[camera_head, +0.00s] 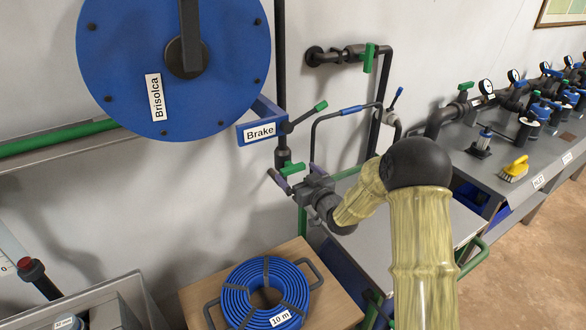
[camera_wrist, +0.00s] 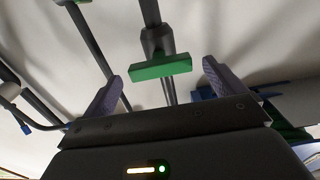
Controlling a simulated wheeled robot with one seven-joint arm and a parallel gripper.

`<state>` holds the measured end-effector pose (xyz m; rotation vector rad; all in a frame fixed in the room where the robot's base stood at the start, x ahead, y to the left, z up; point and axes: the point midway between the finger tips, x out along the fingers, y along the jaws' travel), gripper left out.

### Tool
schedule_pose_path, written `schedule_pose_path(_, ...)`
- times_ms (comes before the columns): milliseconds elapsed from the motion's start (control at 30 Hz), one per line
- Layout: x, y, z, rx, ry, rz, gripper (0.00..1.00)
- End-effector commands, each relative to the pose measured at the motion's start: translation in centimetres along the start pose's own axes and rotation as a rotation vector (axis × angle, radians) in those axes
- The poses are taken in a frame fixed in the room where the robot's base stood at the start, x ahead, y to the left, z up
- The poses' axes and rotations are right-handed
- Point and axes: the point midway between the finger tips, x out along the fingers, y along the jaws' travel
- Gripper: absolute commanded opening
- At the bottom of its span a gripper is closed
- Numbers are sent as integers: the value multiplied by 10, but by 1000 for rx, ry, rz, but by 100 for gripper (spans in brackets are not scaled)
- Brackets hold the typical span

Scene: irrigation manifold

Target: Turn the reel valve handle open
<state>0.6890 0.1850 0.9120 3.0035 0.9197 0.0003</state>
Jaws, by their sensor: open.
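The reel valve handle (camera_head: 291,169) is a short green bar on a dark vertical pipe just below the big blue hose reel (camera_head: 225,75). In the wrist view the green handle (camera_wrist: 160,67) lies crosswise between and ahead of my fingers, with a gap on each side. My gripper (camera_head: 293,175) is open with its purple-grey finger pads spread around the handle's position. The wrist view shows both pads of my gripper (camera_wrist: 161,75), with nothing held between them. Whether either pad touches the handle is hard to tell in the head view.
A brake lever (camera_head: 309,114) with a green grip and a "Brake" sign (camera_head: 261,132) sit just above my gripper. Another green-handled valve (camera_head: 369,57) is on the wall pipe. A coiled blue hose (camera_head: 254,301) lies on a wooden surface below. A manifold bench stands at right.

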Motion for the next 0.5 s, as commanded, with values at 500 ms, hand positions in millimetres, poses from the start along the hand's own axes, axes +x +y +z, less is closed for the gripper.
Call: schedule_pose_path(500,34,0,0,1,0,1,95)
